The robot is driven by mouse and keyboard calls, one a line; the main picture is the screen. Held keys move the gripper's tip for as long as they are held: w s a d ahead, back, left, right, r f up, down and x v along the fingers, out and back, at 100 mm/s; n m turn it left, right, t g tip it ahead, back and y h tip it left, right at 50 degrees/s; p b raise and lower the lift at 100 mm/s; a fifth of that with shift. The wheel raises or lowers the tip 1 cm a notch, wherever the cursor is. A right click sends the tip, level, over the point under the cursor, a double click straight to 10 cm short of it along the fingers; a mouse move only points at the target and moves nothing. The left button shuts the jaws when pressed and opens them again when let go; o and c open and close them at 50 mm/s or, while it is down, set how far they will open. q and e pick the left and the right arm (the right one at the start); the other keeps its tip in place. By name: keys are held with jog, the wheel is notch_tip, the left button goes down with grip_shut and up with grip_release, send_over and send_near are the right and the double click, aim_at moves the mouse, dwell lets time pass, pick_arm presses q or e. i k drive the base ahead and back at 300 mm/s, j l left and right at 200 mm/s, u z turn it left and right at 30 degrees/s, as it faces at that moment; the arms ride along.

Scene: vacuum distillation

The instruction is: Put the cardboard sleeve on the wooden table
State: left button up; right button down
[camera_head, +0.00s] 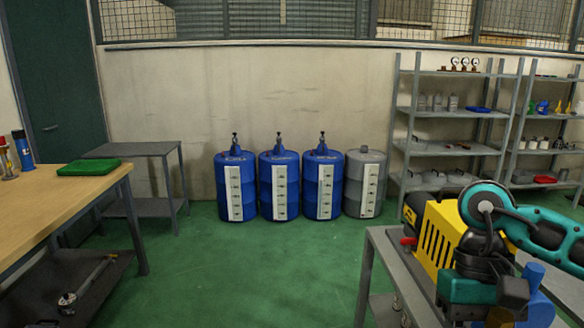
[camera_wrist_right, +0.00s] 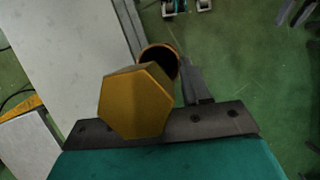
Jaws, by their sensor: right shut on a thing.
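The cardboard sleeve (camera_wrist_right: 135,104) is an ochre-brown, six-sided thing in the right wrist view, close to the camera. A round brown rim with a dark opening shows just beyond it; I cannot tell whether it is part of the sleeve. My right gripper (camera_wrist_right: 168,85) is shut on the sleeve. One dark finger shows beside it; the other is hidden. In the head view the right gripper (camera_head: 503,302) is at the lower right, over the grey cart, far from the wooden table (camera_head: 62,202) at the left. My left gripper is not in view.
A green pad (camera_head: 88,167) and a blue bottle (camera_head: 22,150) are on the wooden table. A yellow slotted machine (camera_head: 438,238) is on the grey cart (camera_head: 390,262). Blue drums (camera_head: 236,185) and a grey drum stand at the wall. Green floor (camera_head: 250,275) between table and cart is clear.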

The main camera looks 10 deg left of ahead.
aim_at(36, 207)
jog(key=i+j+u, duration=0.15)
jog(key=u, duration=0.95)
jog(key=i+u, duration=0.2)
jog(key=u, duration=0.25)
jog(key=i+l+u, duration=0.1)
jog(key=u, duration=0.4)
jog(key=i+l+u, duration=0.5)
jog(key=u, duration=0.15)
jog(key=i+l+u, duration=0.15)
jog(key=l, duration=0.15)
jog(key=i+l+u, duration=0.2)
jog(key=i+l, duration=0.15)
jog(key=l, duration=0.2)
jog(key=i+l, duration=0.1)
jog(key=l, duration=0.25)
jog(key=i+l+u, duration=0.1)
jog(key=l, duration=0.25)
jog(key=i+l, duration=0.15)
jog(key=l, duration=0.2)
